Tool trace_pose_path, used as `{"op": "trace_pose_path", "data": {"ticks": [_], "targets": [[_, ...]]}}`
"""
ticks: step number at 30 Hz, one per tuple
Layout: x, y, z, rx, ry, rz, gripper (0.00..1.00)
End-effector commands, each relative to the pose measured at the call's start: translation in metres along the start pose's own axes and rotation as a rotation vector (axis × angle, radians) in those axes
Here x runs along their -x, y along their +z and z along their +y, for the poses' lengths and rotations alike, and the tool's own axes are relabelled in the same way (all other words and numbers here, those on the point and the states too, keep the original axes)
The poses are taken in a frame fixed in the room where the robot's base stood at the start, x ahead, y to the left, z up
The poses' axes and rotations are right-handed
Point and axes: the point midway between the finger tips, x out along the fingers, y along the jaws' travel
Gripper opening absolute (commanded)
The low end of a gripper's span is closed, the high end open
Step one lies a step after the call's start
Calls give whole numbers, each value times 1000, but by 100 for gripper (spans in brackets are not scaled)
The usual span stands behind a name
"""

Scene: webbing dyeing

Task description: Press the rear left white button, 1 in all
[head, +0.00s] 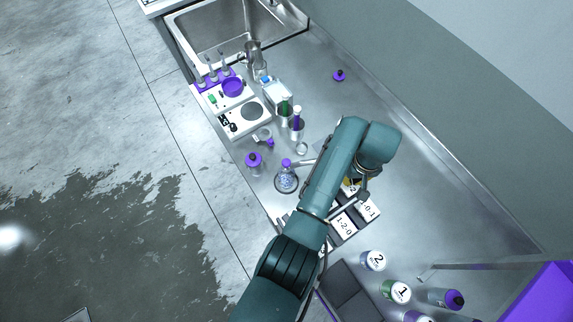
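My arm reaches in from the bottom, and my gripper (364,196) points down at the bench just above a dark box with white labels (344,224). The gripper is small and partly hidden by my own wrist, so I cannot see whether its fingers are open or shut. The labels read roughly "1-2-0" and "0-1". A yellowish patch shows beside the gripper. I cannot make out any white button; the rear left part of the box is covered by my arm. Whether the gripper touches the box is not clear.
A purple-capped flask (287,180) and a purple-capped bottle (254,162) stand left of my arm. White instruments (245,118) and a sink (230,28) lie farther up. Numbered jars (374,260) stand at lower right, near a purple panel (545,295). Bench right of my wrist is clear.

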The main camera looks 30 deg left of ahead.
Motion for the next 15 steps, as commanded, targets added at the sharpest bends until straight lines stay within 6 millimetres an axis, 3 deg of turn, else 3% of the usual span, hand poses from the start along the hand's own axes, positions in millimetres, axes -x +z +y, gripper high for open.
{"op": "trace_pose_path", "data": {"ticks": [15], "targets": [[-18, 0, 0, 0, 0, 0, 0]]}}
